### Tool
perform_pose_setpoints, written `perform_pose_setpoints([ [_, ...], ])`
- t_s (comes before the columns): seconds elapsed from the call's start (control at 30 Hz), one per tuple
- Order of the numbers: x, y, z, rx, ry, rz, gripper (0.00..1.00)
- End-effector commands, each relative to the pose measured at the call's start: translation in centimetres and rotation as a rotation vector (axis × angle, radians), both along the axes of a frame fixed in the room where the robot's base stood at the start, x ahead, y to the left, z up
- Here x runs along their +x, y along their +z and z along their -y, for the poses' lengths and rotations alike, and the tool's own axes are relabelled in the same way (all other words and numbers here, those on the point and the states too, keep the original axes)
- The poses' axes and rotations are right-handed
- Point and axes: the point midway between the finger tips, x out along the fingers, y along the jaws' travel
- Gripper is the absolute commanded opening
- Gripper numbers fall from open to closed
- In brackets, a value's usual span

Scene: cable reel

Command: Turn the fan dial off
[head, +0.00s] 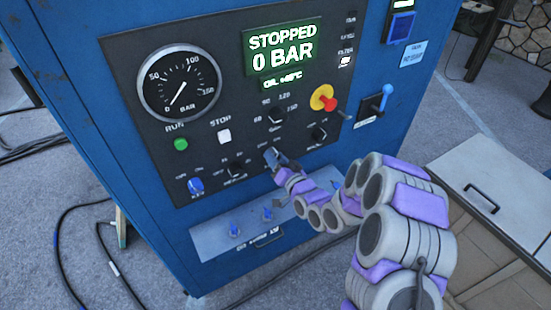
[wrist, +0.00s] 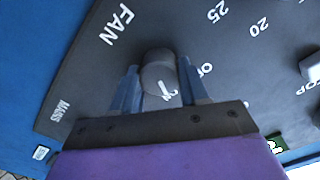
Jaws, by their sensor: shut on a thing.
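The fan dial (wrist: 158,72) is a small grey round knob with a white pointer line, on the dark panel in the wrist view. The FAN label is beside it. The pointer line is toward a partly covered label that looks like ON. A label starting "OF" is to the right. My gripper (wrist: 158,80) has one blue-grey finger on each side of the knob and is shut on it. In the head view my gripper (head: 276,162) reaches the lower middle of the panel, and its fingers and wrist mostly hide the dial.
Cables lie on the floor at left. A white-topped cabinet (head: 485,185) stands at right.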

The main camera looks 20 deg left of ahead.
Motion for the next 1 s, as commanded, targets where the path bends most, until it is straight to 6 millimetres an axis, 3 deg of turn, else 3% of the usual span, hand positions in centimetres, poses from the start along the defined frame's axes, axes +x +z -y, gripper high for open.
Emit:
perform_pose_setpoints([
  [1.0,-0.13,0.23,0.00,-0.541,-0.005,0.638,0.13],
])
